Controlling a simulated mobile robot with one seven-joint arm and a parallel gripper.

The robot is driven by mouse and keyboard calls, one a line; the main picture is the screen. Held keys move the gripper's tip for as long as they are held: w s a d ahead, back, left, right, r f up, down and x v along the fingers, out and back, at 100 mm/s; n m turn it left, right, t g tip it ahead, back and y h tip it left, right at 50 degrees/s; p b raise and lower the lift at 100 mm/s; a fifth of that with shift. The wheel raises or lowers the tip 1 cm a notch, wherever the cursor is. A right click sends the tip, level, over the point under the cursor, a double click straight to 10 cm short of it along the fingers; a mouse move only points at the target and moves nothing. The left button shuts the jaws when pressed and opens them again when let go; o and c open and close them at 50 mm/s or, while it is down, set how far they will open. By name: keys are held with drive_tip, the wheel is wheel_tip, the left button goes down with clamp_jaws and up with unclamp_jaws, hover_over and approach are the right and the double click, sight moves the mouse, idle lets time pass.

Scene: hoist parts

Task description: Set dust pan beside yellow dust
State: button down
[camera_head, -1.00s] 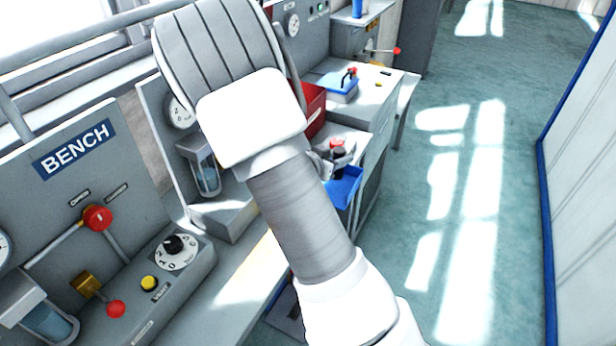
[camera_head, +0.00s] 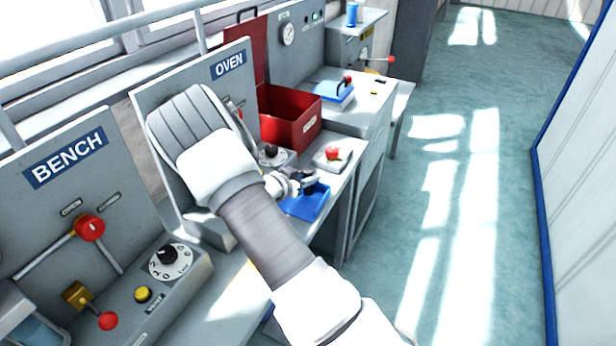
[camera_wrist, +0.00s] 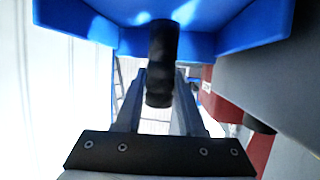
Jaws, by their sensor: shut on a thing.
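The blue dust pan (camera_head: 308,205) is over the edge of the counter by the oven in the head view. Its black handle (camera_wrist: 162,60) runs between my gripper's two fingers in the wrist view, and the blue pan body (camera_wrist: 215,35) fills the top there. My gripper (camera_head: 303,183) is shut on this handle, partly hidden by the pan and my wrist. A small yellowish patch (camera_head: 378,82) lies on the far counter, right of a blue-topped box; I cannot tell whether it is the yellow dust.
An open red box (camera_head: 290,128) stands on the oven counter, with a red-knobbed block (camera_head: 331,157) near the front edge. A red-tipped lever (camera_head: 391,59) sticks out behind. The right-hand floor is clear.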

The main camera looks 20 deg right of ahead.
drive_tip(key=shift+r, duration=0.1)
drive_tip(key=shift+f, duration=0.2)
drive_tip(key=c, duration=0.5)
unclamp_jaws()
drive_tip(key=shift+r, duration=0.15)
drive_tip(key=shift+s+a+r, duration=0.1)
drive_tip(key=shift+a+r, duration=0.05)
drive_tip(key=p+v, duration=0.1)
drive_tip(key=v, duration=1)
drive_tip(key=shift+s+a, duration=0.25)
